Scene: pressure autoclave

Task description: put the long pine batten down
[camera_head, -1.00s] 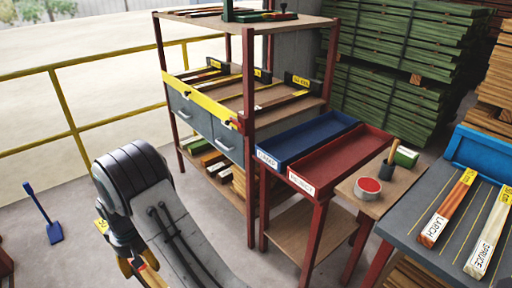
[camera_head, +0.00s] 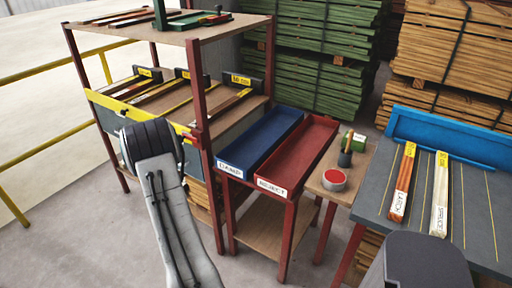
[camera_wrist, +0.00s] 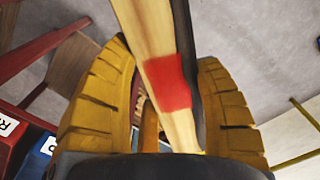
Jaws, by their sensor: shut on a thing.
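The long pine batten (camera_wrist: 150,40) shows in the wrist view as a pale wooden strip with a red band. It runs from the top edge down between the yellow ribbed fingers of my gripper (camera_wrist: 165,105), which is shut on it. Its far end is outside the wrist view. In the head view my arm reaches up toward the shelf rack, and my gripper and the batten are hidden behind the arm.
A blue tray (camera_head: 233,158) and a red tray labelled REJECT (camera_head: 281,180) stand side by side. The shelf rack (camera_head: 201,100) holds several battens. A paint tin (camera_head: 333,180) is on a small table. Larch (camera_head: 402,185) and spruce (camera_head: 440,195) battens lie on a grey bench (camera_head: 376,200).

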